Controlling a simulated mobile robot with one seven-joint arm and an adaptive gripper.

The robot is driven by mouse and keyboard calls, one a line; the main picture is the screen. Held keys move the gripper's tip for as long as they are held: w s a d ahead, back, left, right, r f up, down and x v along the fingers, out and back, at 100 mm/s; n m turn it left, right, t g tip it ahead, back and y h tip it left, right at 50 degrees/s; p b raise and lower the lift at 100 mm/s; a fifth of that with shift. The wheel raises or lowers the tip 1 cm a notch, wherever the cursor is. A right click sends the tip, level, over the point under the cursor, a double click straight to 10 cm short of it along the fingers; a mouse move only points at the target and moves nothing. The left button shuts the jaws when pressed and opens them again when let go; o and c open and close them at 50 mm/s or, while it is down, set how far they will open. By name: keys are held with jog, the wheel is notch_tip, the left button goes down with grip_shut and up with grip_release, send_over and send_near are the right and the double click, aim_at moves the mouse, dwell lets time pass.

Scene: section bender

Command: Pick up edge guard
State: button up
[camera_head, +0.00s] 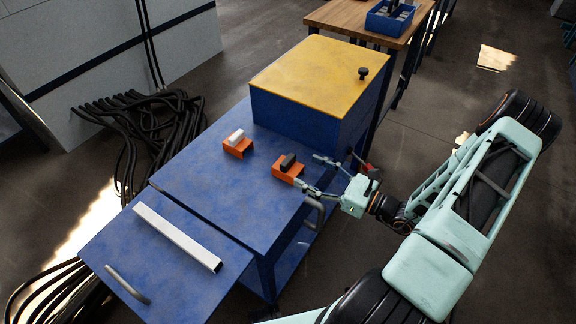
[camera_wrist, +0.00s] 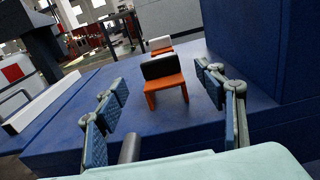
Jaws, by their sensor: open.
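No part is labelled edge guard, so I cannot tell for certain which it is. A small dark block (camera_head: 289,161) rests on an orange bracket (camera_head: 284,174) near the right edge of the blue table; in the wrist view the dark block (camera_wrist: 160,67) sits upright ahead of my gripper. A similar white block (camera_head: 236,136) lies on another orange bracket (camera_head: 240,150), farther left; it shows behind the first in the wrist view (camera_wrist: 160,42). My gripper (camera_head: 311,171) is open and empty at the table's right edge, its fingers pointing at the nearer bracket.
A white bar (camera_head: 178,237) lies on the blue table (camera_head: 200,190) toward its front. A yellow-topped blue cabinet (camera_head: 318,75) rises at the table's back. Bent handles (camera_head: 315,213) stick out by the edge. Black cables (camera_head: 140,130) lie on the floor at left.

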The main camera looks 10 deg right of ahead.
aim_at(291, 162)
jog(key=b+x, duration=0.1)
jog(key=x, duration=0.6)
jog(key=shift+w+a, duration=0.3)
jog(key=shift+c, duration=0.2)
jog(key=c, duration=1.2)
jog(key=shift+r, duration=0.15)
